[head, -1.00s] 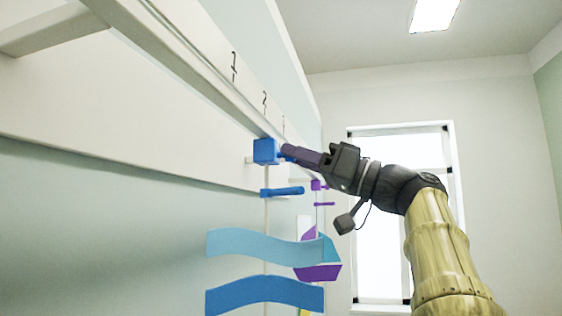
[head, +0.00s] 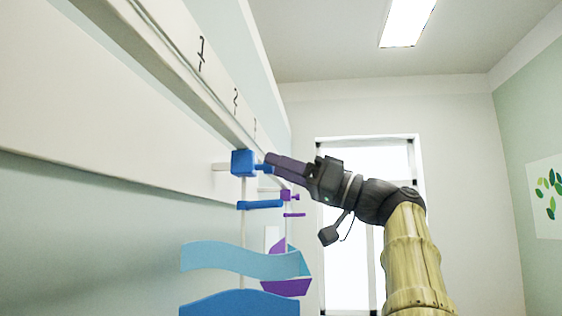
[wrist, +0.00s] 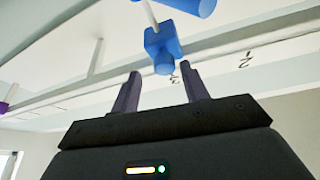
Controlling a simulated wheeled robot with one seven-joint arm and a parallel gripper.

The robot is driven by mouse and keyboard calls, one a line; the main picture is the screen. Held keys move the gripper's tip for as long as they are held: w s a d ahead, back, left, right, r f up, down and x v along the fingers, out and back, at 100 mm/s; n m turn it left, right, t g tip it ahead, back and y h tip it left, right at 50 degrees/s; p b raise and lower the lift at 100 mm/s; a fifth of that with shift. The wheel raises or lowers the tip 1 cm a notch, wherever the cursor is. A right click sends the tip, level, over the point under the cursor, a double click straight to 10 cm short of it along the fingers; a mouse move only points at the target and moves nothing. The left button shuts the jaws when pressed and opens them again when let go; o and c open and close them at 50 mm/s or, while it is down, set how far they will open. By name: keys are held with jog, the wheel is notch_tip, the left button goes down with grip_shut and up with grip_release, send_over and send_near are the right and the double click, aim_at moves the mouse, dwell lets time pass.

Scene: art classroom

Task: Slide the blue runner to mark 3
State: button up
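The blue runner (head: 243,162) is a blue block on the underside of a long pale rail on the left wall, with a short blue knob (head: 263,168) pointing toward my gripper. A thin rod hangs from it, carrying a blue bar and wavy blue panels. My gripper (head: 270,161) is close to the knob from the right. In the wrist view the gripper (wrist: 164,80) is open, its two purple fingers apart. The runner (wrist: 162,44) shows just beyond the fingertips, its knob lined up with the gap. Black marks (head: 236,100) run along the rail; their numerals are hard to read.
A smaller purple runner (head: 287,195) with its own hanging panels is farther along the rail. A white peg (head: 221,167) sticks out near the blue runner. A bright window (head: 350,230) is behind my arm. The room to the right is open.

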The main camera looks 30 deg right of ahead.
jog(key=shift+a, duration=0.25)
jog(key=shift+s+f, duration=0.1)
jog(key=b+v, duration=0.5)
jog(key=v, duration=1.2)
jog(key=shift+d, duration=0.35)
